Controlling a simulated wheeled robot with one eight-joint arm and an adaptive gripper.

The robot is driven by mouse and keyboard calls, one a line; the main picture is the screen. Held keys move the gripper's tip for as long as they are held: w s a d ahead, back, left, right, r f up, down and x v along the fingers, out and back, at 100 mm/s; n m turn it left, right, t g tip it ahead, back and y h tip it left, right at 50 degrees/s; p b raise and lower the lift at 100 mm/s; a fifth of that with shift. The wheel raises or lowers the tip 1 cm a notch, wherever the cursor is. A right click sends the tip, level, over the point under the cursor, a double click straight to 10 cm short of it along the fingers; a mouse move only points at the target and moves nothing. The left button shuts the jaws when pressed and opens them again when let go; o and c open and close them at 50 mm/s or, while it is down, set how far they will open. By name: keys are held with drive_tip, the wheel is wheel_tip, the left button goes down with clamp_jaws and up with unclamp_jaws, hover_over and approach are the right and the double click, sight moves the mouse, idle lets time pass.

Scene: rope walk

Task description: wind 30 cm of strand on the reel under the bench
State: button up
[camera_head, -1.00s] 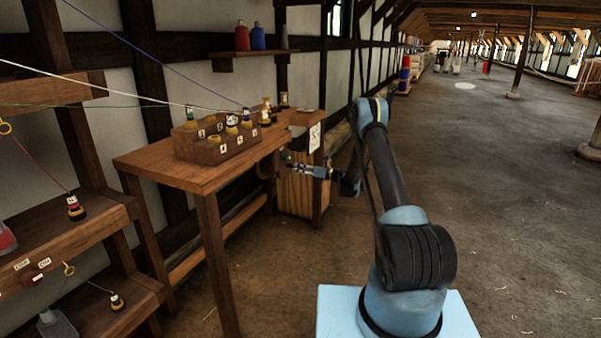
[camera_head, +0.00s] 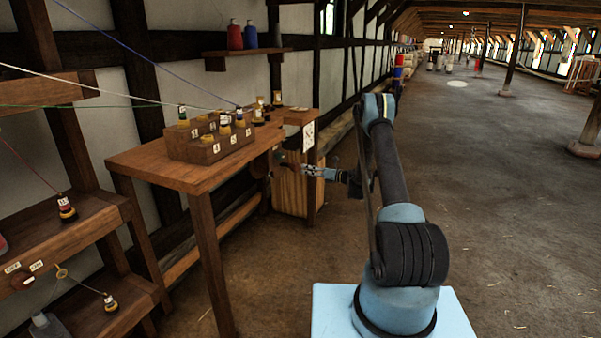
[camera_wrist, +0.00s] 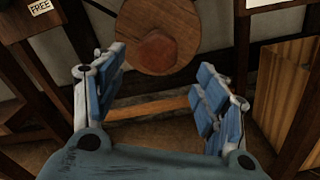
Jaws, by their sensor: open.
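In the head view the reel (camera_head: 261,165) shows only small and dark under the far end of the wooden bench (camera_head: 150,163). My gripper (camera_wrist: 163,63) is open and empty, its blue-padded fingers on either side of the knob in the picture. A gap to the knob seems to remain, but the depth is hard to tell. In the head view my gripper (camera_head: 303,168) is beside the bench end. No strand on the reel can be made out.
A compartment box (camera_head: 212,152) with bobbins stands on the bench. A FREE label (camera_wrist: 39,6) shows at top left in the wrist view. Strands cross at left. The floor (camera_head: 490,200) at right is open.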

drive_tip(key=shift+v, duration=2.05)
drive_tip(key=n, duration=0.9)
approach(298, 167)
drive_tip(key=x, duration=1.1)
drive_tip(key=shift+s+a, duration=0.15)
drive_tip(key=shift+a, duration=0.2)
drive_tip(key=shift+c, duration=0.2)
drive_tip(key=c, duration=1)
